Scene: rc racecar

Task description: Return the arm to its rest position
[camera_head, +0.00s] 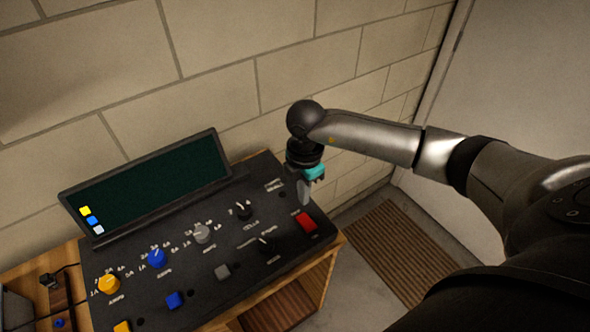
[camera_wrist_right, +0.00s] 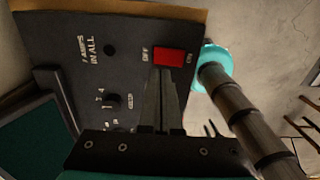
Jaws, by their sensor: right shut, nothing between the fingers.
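My right arm comes in from the right in the head view. Its gripper (camera_head: 304,198) points down over the right end of a black control panel (camera_head: 190,272), close to a red switch (camera_head: 306,223). In the right wrist view the gripper fingers (camera_wrist_right: 162,75) are together with nothing between them. Their tips lie just by the red switch (camera_wrist_right: 169,57), which sits between the labels OFF and ON. I cannot tell whether the tips touch it. My left gripper is in neither view.
The panel bears yellow, blue and grey knobs and buttons and a dark screen (camera_head: 150,185) at its back. It stands on a wooden table (camera_head: 312,284). A block wall (camera_head: 220,60) is close behind. A brown mat (camera_head: 390,250) lies on the floor to the right.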

